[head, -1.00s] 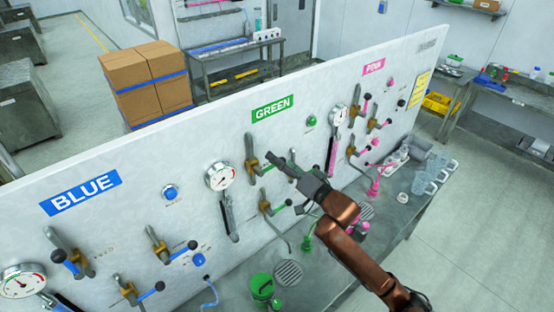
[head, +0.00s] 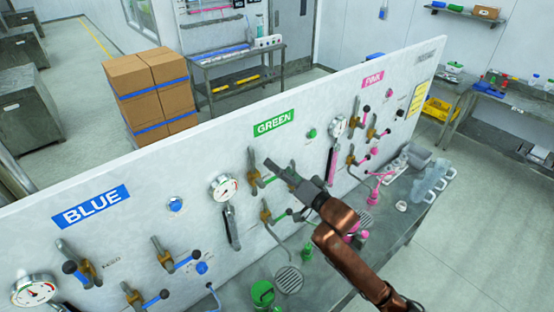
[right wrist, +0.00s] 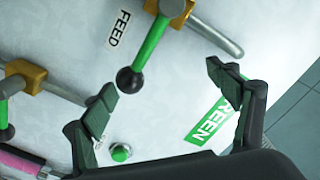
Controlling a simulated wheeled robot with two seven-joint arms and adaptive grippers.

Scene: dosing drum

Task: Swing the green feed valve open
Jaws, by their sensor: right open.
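The green feed valve (head: 254,171) is on the panel below the GREEN label, with a brass body and a grey pipe. In the right wrist view its green lever (right wrist: 151,42), beside the FEED label, ends in a black ball knob (right wrist: 130,80). My right gripper (head: 277,168) is open in front of this valve and hides part of the lever in the head view. In the right wrist view, the knob appears between the spread fingers of the gripper (right wrist: 160,82), nearer the left finger. Contact cannot be told. My left gripper is not in view.
A second green-levered valve (head: 266,212) sits just below, with a pressure gauge (head: 223,187) to the left. Blue valves (head: 162,252) and pink valves (head: 376,128) flank the green section. A green container (head: 262,293) stands on the bench under the panel.

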